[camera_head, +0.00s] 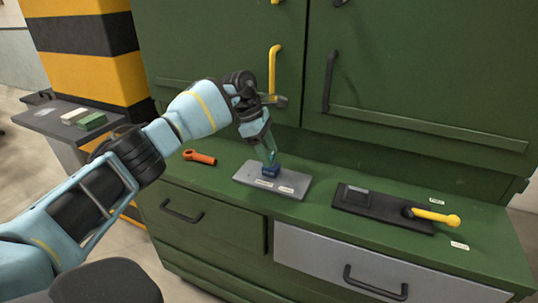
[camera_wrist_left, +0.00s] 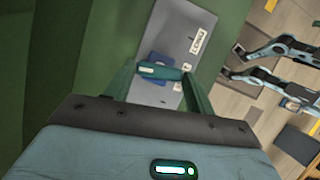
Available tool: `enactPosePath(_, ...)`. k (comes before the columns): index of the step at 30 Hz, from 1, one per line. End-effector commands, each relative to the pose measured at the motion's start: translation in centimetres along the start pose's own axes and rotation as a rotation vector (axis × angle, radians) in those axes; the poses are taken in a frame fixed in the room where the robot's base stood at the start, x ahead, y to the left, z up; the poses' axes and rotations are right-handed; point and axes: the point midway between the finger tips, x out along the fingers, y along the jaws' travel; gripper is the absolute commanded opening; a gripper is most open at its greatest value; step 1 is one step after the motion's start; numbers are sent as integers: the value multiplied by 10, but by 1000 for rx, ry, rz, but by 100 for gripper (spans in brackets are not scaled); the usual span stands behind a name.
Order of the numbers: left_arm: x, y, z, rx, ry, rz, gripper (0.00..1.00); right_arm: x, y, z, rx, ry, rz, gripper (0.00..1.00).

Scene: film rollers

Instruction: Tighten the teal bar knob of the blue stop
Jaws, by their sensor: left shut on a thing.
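The blue stop (camera_head: 271,171) sits on a grey plate (camera_head: 294,184) on the green cabinet top. In the left wrist view the stop (camera_wrist_left: 150,57) shows partly behind the teal bar knob (camera_wrist_left: 160,71), which lies crosswise between my fingers. My left gripper (camera_head: 270,160) points down over the stop and is shut on the bar knob; it also shows in the left wrist view (camera_wrist_left: 160,76). The fingers hide most of the knob in the head view. My right gripper is not in view.
An orange tool (camera_head: 199,157) lies left of the plate. A black base (camera_head: 385,210) with a yellow-handled lever (camera_head: 435,216) lies to the right. Cabinet doors with handles rise behind. A side shelf (camera_head: 60,121) stands at the far left.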

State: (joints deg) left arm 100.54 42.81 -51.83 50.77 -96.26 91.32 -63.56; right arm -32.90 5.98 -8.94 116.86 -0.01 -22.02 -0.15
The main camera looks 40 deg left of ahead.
Motion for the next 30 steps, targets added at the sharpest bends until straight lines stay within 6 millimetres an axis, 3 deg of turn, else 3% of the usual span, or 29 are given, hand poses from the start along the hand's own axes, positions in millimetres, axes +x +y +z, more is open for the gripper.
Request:
enactPosePath(9,1,1,0,95,3,-40,32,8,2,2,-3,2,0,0)
enactPosePath(24,1,1,0,109,4,-47,32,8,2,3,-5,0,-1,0)
enactPosePath(25,1,1,0,109,4,-47,58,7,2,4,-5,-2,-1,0)
enactPosePath(30,1,1,0,108,3,-46,76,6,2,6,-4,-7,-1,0)
